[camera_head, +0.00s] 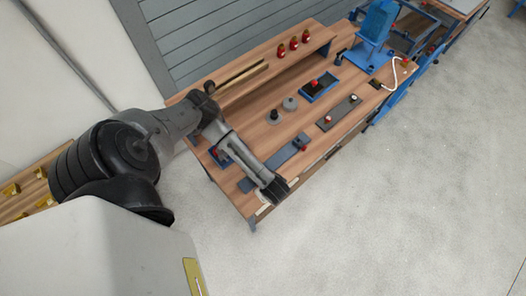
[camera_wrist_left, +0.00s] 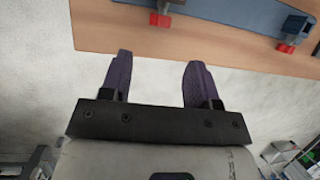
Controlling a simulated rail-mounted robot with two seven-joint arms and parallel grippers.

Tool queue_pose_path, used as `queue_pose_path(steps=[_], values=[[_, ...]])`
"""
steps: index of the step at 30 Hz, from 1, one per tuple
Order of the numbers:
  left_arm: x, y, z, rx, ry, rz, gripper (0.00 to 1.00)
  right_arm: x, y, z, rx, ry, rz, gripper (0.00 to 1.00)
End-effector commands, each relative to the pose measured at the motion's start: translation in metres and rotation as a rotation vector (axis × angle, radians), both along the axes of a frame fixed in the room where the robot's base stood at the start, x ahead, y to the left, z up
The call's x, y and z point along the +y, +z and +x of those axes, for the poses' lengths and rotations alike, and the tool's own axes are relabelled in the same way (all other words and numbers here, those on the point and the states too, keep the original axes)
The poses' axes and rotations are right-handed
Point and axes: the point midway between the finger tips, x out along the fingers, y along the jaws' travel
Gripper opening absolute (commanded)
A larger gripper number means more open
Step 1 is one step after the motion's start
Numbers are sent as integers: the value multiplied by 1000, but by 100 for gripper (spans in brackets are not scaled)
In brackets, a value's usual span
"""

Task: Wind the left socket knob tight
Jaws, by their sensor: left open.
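My left gripper (camera_head: 275,191) is at the front edge of the wooden bench in the head view. In the left wrist view its two purple fingers (camera_wrist_left: 156,68) are spread apart with nothing between them. Beyond them, a blue-grey plate (camera_wrist_left: 225,10) lies on the bench. A dark part with a red end (camera_wrist_left: 287,47) stands at its right, and another red-ended part (camera_wrist_left: 160,20) is cut off by the top edge. I cannot tell which part is the left socket knob. My right gripper is out of view.
The wooden bench (camera_head: 250,125) carries a dark plate with a red knob (camera_head: 327,119), a blue tray (camera_head: 319,88), grey round pieces (camera_head: 290,103) and a tall blue machine (camera_head: 377,22). Red pieces (camera_head: 294,43) stand on the rear shelf. The floor in front is clear.

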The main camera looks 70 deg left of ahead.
Motion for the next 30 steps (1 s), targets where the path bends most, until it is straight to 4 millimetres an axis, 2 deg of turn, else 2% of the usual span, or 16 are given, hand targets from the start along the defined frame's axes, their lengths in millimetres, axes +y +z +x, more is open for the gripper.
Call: queue_pose_path(steps=[6, 15, 21, 30], values=[[17, -39, -1, 0, 1, 4, 56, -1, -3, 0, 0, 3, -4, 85], [32, -74, -1, 1, -1, 2, 56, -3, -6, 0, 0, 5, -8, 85], [36, -83, -2, 1, -2, 0, 56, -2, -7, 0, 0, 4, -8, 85], [37, -85, -2, 1, -1, 1, 56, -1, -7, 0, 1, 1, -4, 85]])
